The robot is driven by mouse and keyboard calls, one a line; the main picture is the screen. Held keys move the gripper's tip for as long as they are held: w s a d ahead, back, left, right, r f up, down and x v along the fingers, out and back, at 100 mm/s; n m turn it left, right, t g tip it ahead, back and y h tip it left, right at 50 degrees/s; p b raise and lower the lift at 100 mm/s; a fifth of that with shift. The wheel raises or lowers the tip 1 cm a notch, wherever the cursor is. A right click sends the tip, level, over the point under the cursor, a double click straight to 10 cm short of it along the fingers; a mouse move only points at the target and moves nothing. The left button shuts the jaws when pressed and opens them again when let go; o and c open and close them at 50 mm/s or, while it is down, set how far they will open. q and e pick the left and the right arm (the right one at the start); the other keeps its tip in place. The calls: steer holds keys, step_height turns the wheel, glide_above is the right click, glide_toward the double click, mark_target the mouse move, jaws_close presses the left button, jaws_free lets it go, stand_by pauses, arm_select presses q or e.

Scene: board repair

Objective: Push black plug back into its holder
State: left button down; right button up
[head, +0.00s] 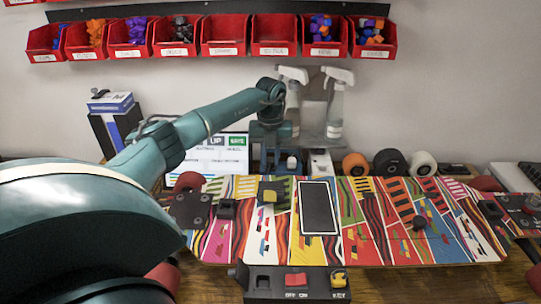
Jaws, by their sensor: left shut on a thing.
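My left gripper (270,168) points down over the back left part of the colourful patterned board (340,245). Its fingers are shut on a small dark thing that looks like the black plug, mostly hidden by them. Just below the fingertips, a black holder (268,193) with a yellow-green patch sits on the board; I cannot tell how deep the plug sits in it. My right gripper is not in view.
More black parts sit on the board: a square block (227,209), a long panel (318,208) and a small round piece (419,222). A switch box (263,283) with red switch stands in front. Spray bottles (337,105) and wheels (391,162) stand behind; red bins (224,36) hang above.

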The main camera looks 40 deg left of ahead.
mark_target(271, 159)
arm_select(q)
steer(key=c, duration=0.9)
jaws_free()
steer(key=shift+r, duration=0.2)
steer(key=shift+r+p, duration=1.25)
steer(key=shift+p, duration=0.15)
steer(key=shift+r, duration=0.15)
step_height(271, 159, up, 6)
steer(key=p, duration=0.5)
steer(key=shift+p, duration=0.35)
